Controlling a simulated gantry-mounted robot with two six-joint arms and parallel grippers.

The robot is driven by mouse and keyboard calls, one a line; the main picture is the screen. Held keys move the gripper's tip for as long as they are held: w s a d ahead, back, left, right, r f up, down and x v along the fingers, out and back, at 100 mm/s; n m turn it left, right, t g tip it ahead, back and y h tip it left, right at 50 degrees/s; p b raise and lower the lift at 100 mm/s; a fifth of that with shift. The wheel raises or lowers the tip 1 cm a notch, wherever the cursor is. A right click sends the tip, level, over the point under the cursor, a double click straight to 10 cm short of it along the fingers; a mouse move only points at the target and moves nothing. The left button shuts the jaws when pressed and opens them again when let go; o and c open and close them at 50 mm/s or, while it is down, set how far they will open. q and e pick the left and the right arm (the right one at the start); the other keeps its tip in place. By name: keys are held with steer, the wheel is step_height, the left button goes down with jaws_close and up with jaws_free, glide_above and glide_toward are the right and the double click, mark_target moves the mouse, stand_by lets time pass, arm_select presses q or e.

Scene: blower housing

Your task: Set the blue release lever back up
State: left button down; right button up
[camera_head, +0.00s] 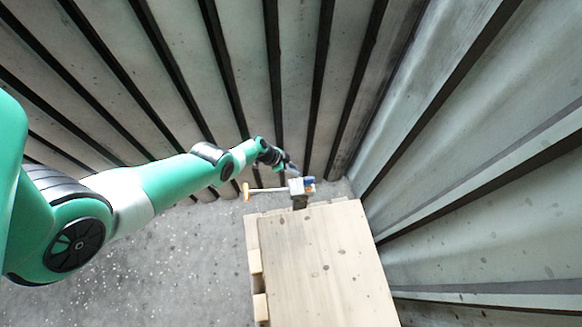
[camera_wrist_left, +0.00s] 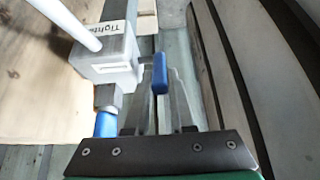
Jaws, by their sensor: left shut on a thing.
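In the left wrist view the block (camera_wrist_left: 106,62) bears a partly cut-off label starting "Tight". The blue release lever (camera_wrist_left: 160,74) stands out beside the block, between my left fingertips. My left gripper (camera_wrist_left: 160,90) is shut on it. In the head view my left gripper (camera_head: 287,167) is small, just behind the block. A second blue part (camera_wrist_left: 105,123) shows below the block, partly hidden by the gripper.
The wooden box (camera_head: 322,265) fills the lower middle of the head view. Ribbed metal walls (camera_head: 480,150) rise close behind and to the right. Speckled grey floor (camera_head: 190,265) lies open to the left of the box.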

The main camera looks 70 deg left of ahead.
stand_by(0.4)
arm_select(q)
steer(key=c, duration=1)
jaws_free()
steer(key=shift+c, duration=0.2)
steer(key=shift+r, duration=0.1)
steer(key=p+v, duration=1.1)
steer(key=p, duration=0.1)
steer(key=shift+r+p, duration=0.25)
steer(key=shift+p, duration=0.05)
